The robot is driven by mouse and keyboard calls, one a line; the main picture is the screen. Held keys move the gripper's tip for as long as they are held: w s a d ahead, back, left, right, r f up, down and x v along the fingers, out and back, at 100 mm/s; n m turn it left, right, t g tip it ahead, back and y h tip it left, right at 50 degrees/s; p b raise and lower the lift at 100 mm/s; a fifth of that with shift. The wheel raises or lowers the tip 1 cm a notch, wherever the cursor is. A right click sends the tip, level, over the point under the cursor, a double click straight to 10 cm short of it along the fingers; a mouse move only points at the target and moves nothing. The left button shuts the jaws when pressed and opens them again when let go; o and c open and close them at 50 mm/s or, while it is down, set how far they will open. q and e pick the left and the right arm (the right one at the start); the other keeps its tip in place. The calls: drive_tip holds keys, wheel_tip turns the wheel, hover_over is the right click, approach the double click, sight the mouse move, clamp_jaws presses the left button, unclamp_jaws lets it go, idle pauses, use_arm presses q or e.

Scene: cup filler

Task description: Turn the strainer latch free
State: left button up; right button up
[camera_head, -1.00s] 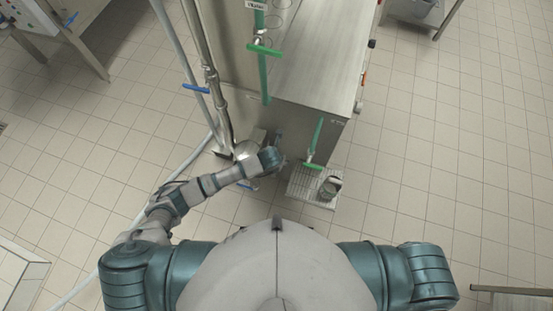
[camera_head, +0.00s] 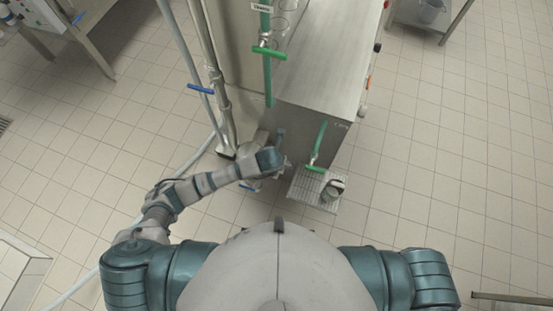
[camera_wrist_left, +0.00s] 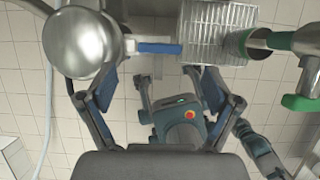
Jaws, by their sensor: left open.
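The strainer is a rounded shiny metal body (camera_wrist_left: 80,42) at the upper left of the left wrist view. A blue latch handle (camera_wrist_left: 158,47) sticks out to its right, lying across the picture. My right gripper is not in view.
A wire grate (camera_head: 300,193) holds a metal cup (camera_head: 332,189), with a green-handled tap (camera_head: 314,168) above. A steel cabinet (camera_head: 320,75) stands behind. Pipes with another blue handle (camera_head: 200,88) rise at the left. Tiled floor (camera_head: 440,180) is free at the right.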

use_arm(q)
drive_tip(key=v, duration=0.5)
drive_tip(key=shift+r, duration=0.25)
